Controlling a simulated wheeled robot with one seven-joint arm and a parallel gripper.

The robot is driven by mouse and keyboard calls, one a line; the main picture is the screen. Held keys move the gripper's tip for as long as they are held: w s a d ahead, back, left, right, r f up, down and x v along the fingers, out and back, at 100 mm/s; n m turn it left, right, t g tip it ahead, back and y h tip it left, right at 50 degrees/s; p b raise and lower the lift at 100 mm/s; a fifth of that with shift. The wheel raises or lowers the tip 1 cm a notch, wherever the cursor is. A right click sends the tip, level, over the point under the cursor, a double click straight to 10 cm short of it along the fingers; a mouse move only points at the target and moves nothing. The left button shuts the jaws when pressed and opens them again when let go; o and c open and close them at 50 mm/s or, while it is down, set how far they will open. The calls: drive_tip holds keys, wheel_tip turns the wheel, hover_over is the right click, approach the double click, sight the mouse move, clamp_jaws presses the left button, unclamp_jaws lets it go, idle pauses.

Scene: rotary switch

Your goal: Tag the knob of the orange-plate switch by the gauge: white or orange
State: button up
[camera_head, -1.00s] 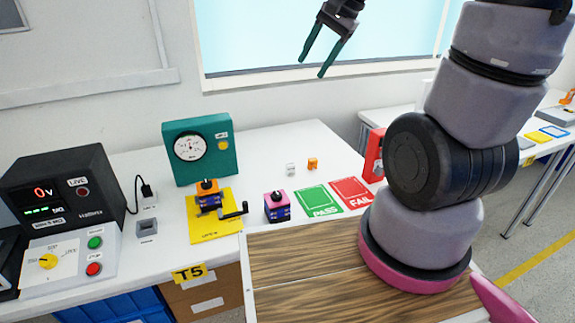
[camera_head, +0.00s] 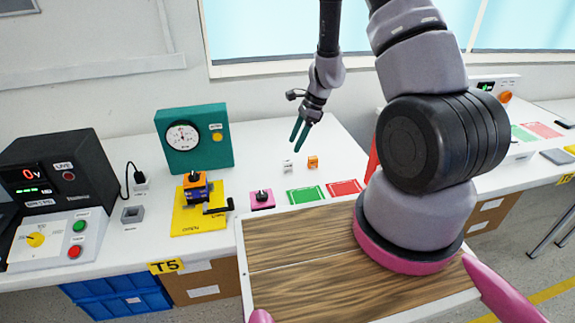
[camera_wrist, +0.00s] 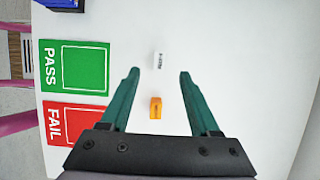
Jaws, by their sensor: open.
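The orange-plate switch (camera_head: 195,180), with a dark knob and blue body, sits in the yellow fixture (camera_head: 185,222) in front of the teal gauge box (camera_head: 193,141). A white tag (camera_head: 288,165) and an orange tag (camera_head: 312,162) lie on the white bench to its right. In the wrist view the white tag (camera_wrist: 158,60) and orange tag (camera_wrist: 156,108) appear between the fingers. My gripper (camera_head: 300,134) is open and empty above the bench near the tags, fingers pointing down. It also shows in the wrist view (camera_wrist: 158,75).
A pink-plate switch (camera_head: 262,199) stands right of the fixture's crank (camera_head: 218,209). Green PASS (camera_head: 306,195) and red FAIL (camera_head: 344,187) mats lie beside it. A black meter (camera_head: 62,180) and a button panel (camera_head: 55,242) stand at left.

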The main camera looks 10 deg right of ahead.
sight(288, 161)
drive_tip(key=x, duration=0.9)
drive_tip(key=shift+d, duration=0.25)
clamp_jaws()
